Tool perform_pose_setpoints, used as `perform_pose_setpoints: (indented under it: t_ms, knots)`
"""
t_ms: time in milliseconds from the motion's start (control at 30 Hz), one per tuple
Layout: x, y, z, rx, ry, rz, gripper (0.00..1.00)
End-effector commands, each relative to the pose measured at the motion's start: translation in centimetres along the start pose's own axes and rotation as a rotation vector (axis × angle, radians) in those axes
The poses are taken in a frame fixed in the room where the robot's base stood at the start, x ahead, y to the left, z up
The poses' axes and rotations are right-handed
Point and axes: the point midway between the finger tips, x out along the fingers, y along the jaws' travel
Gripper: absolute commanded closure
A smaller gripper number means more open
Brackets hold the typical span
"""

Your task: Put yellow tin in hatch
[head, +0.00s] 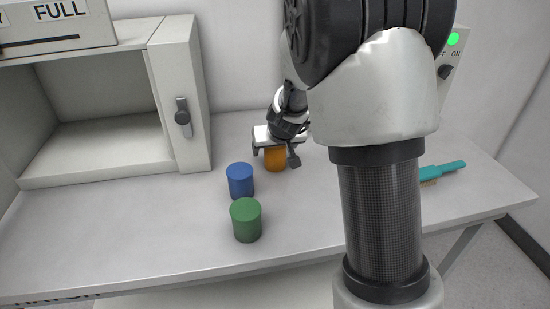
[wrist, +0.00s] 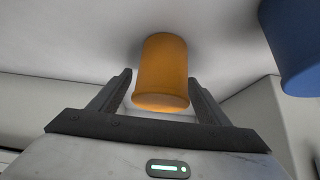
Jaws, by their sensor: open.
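The yellow tin (head: 275,159) is an orange-yellow cylinder standing on the bench, just beneath my gripper (head: 276,157). The wrist view shows the yellow tin (wrist: 162,72) between the two open fingers of my gripper (wrist: 162,88), with a gap visible on each side. The head view hides part of the tin behind the gripper. The hatch (head: 95,143) is an open white compartment at the left.
A blue tin (head: 240,181) stands left of and nearer than the yellow tin; it also shows in the wrist view (wrist: 295,45). A green tin (head: 246,220) stands nearer still. A teal brush (head: 442,171) lies at the right. The bench (head: 140,235) is clear at front left.

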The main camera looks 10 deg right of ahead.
Motion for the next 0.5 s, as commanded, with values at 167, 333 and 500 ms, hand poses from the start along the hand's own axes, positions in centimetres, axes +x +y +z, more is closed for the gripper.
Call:
perform_pose_setpoints:
  t_ms: [167,333,500]
  knots:
    - [-0.04,-0.02,-0.07,0.000,0.001,0.000,0.30]
    - [-0.05,-0.02,-0.05,0.000,0.001,0.000,0.55]
    - [-0.06,-0.02,-0.04,0.000,0.000,0.000,0.83]
